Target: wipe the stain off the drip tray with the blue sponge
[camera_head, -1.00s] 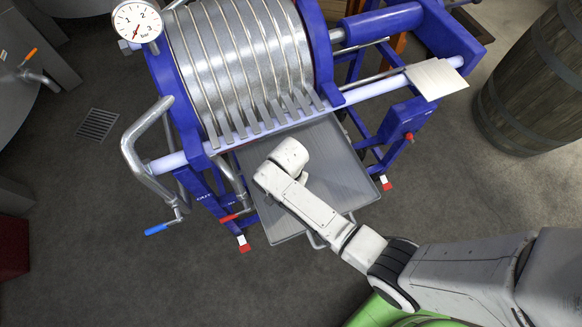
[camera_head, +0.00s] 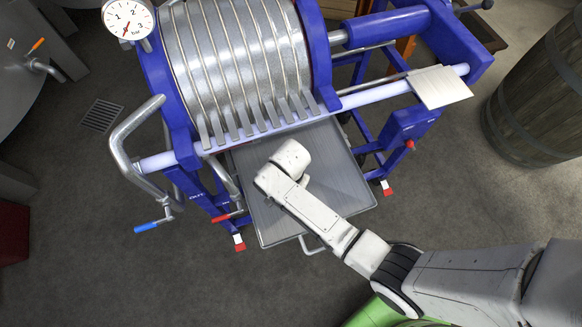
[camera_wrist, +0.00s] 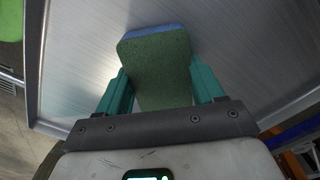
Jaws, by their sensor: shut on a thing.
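The drip tray (camera_head: 335,170) is a grey metal tray with a raised rim, under the front of the ribbed filter machine. My arm reaches over it in the head view, and the arm's end hides my gripper and the middle of the tray there. In the wrist view, my gripper (camera_wrist: 160,88) has teal fingers shut on the sponge (camera_wrist: 160,65), which has a green face and a blue layer along its far edge. The sponge is over the tray floor (camera_wrist: 235,50); I cannot tell whether it touches. No stain is clearly visible.
The blue-framed filter machine (camera_head: 240,70) stands directly behind the tray, with a pressure gauge (camera_head: 128,18) and a bent pipe (camera_head: 125,140) at left. A wooden barrel (camera_head: 540,105) stands at right. A floor drain (camera_head: 101,115) lies at left in open floor.

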